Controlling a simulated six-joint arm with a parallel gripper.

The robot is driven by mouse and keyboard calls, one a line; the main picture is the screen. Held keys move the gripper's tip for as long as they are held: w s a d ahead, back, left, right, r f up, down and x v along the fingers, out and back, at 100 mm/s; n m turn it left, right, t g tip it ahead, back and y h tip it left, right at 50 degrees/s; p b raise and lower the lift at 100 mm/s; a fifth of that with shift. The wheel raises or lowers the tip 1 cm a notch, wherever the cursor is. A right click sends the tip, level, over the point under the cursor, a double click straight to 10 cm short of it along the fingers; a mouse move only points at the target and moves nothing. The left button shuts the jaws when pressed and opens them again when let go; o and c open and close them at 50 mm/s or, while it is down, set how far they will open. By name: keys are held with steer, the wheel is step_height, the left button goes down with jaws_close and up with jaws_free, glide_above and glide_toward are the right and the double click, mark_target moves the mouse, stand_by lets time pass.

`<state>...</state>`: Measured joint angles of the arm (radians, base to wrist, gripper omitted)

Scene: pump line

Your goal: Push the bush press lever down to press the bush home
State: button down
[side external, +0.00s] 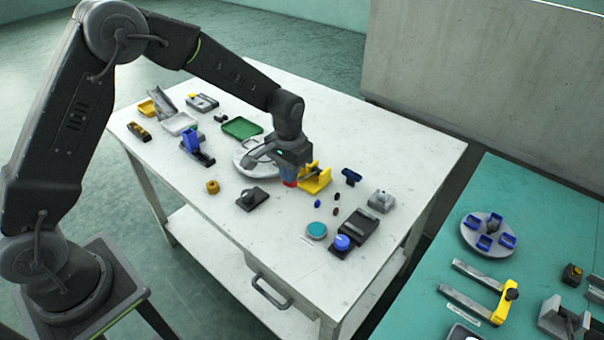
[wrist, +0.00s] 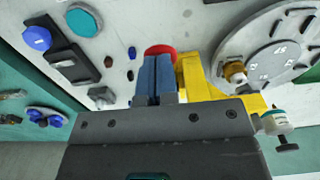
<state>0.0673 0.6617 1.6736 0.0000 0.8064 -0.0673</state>
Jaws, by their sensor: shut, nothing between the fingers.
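The bush press is a yellow block-shaped body (side external: 316,184) right of my gripper on the white table. It also shows in the wrist view, right of the fingers (wrist: 193,78). A dark bar, apparently its lever, lies across the yellow body. A red knob (side external: 289,184), apparently the lever's end, shows just under my fingertips. In the wrist view, the red knob (wrist: 159,49) shows just beyond the fingertips. My gripper (side external: 290,178) is shut with its blue fingers together and empty. I cannot tell whether it touches the knob. The bush in the press is not clearly visible.
A round grey dial plate (wrist: 268,45) stands close beside the press. A dark box with a blue button (side external: 342,242), a teal disc (side external: 316,230) and several small parts lie in front and right. A green tray (side external: 242,128) is behind left.

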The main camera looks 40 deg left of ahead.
steer(key=shift+w+r, duration=0.15)
steer(key=shift+r, duration=0.5)
steer(key=shift+w+r, duration=0.15)
steer(key=shift+r, duration=2.45)
steer(key=shift+s+r, duration=0.15)
steer(key=shift+r, duration=0.1)
steer(key=s+a+r+t, duration=0.2)
steer(key=s+r+t, duration=0.1)
steer(key=s+r, duration=0.95)
steer(key=s+a+r+t, duration=0.1)
steer(key=s+t, duration=0.1)
steer(key=s, duration=1.2)
steer(key=shift+r+t, duration=0.25)
steer(key=shift+t, duration=0.05)
